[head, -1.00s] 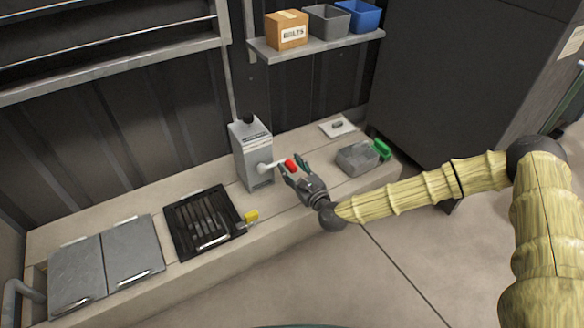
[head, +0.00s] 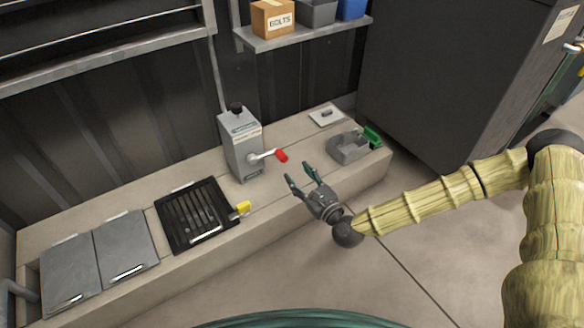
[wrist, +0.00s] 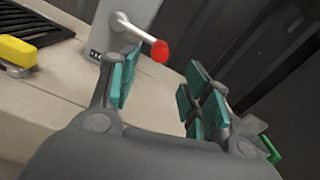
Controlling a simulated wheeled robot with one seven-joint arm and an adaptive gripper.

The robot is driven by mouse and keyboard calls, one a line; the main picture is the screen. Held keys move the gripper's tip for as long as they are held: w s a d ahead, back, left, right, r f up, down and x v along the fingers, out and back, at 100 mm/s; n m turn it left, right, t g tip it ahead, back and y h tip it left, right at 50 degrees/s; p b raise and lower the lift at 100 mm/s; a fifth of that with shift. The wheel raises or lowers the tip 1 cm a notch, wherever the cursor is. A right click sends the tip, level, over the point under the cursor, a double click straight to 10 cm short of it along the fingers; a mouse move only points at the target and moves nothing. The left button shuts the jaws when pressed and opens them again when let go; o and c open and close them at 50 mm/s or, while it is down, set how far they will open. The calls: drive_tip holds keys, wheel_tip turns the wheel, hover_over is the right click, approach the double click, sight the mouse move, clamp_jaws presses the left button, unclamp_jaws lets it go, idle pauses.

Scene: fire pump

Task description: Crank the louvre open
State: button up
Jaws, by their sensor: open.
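The grey crank box (head: 241,146) stands upright on the bench. Its crank arm (head: 262,155) points to the right and ends in a red knob (head: 282,155). The crank arm (wrist: 132,28) and red knob (wrist: 160,51) also show in the wrist view, beyond the fingertips. My gripper (head: 301,173) is open and empty, in front of the knob and a little to its right, apart from it. In the wrist view, the teal finger pads (wrist: 160,85) are spread wide with nothing between them. The louvre slats (head: 100,40) at the upper left are partly cut off by the frame.
A black slotted tray (head: 195,217) and a yellow-handled item (head: 243,207) lie left of the box. Two grey lids (head: 125,246) are further left. A grey container (head: 348,148) and green-handled item (head: 372,136) stand right. A shelf (head: 300,36) holds bins above.

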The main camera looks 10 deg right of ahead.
drive_tip(key=shift+v, duration=0.95)
drive_tip(key=s+a+f+n+g+p, duration=0.2)
drive_tip(key=s+a+f+n+g, duration=0.15)
drive_tip(key=s, duration=0.25)
drive_tip(key=s+a+f+n+g+p, duration=0.2)
drive_tip(key=s+a+f+n+g, duration=0.1)
drive_tip(key=s+n, duration=0.3)
drive_tip(key=s+a+f+n+g+p, duration=0.1)
drive_tip(key=s+a+f+n+g, duration=0.25)
drive_tip(key=s, duration=0.35)
drive_tip(key=s+d+n+g+h+p, duration=0.55)
drive_tip(key=s+d+n, duration=0.75)
drive_tip(key=s+d, duration=0.35)
drive_tip(key=d+r+n+h+p, duration=0.1)
drive_tip(key=d+r+p, duration=0.1)
drive_tip(key=r+p, duration=1.7)
drive_tip(key=d+r+h+p, duration=0.1)
drive_tip(key=d+r+p, duration=0.1)
drive_tip(key=r+p, duration=1.7)
drive_tip(key=shift+r+n+g, duration=0.4)
drive_tip(key=shift+r+g, duration=0.05)
drive_tip(key=shift+r, duration=0.15)
